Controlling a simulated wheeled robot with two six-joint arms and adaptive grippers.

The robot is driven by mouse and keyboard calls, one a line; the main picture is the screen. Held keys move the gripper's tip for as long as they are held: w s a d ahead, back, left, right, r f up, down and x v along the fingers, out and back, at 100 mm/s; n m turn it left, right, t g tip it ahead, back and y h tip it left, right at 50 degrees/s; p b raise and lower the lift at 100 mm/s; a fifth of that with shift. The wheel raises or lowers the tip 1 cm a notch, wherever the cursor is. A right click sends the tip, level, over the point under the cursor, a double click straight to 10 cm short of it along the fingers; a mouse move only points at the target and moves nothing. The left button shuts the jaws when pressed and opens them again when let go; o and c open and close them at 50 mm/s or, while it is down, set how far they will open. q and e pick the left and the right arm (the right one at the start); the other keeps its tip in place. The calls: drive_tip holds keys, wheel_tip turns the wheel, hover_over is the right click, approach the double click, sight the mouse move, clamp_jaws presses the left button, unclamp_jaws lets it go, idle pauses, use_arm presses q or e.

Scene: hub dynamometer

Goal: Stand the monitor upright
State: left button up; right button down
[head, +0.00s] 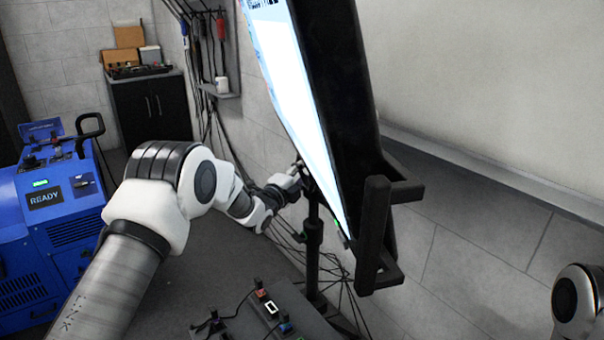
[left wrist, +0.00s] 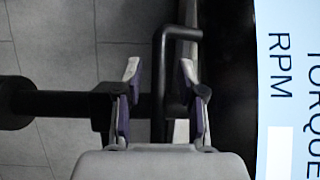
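The monitor (head: 335,90) hangs large in the upper middle of the head view, tilted, with its bright screen facing left and its black back to the right. It sits by a black stand pole (head: 313,235). My left gripper (head: 300,172) is at the monitor's screen side, near the pole top. In the left wrist view, the gripper's fingers (left wrist: 160,95) are apart, with a black bent bar (left wrist: 160,75) between them and visible gaps on its sides. The screen (left wrist: 285,110) there reads TORQUE and RPM sideways. My right gripper is out of view.
A blue machine (head: 55,205) with a READY display stands at the left. A dark cabinet (head: 150,110) is at the back. A box with switches and cables (head: 265,315) is at the bottom middle. Cables hang along the wall behind the pole.

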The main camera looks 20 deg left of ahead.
use_arm(q)
clamp_jaws()
drive_tip(key=s+a+m+g+p, duration=0.2)
drive_tip(key=s+a+p, duration=0.1)
drive_tip(key=a, duration=0.4)
drive_tip(key=shift+s+a+y, duration=0.2)
drive_tip(key=shift+s+y, duration=0.2)
drive_tip(key=shift+s, duration=0.25)
drive_tip(key=shift+f, duration=0.1)
unclamp_jaws()
drive_tip(key=v, duration=1.2)
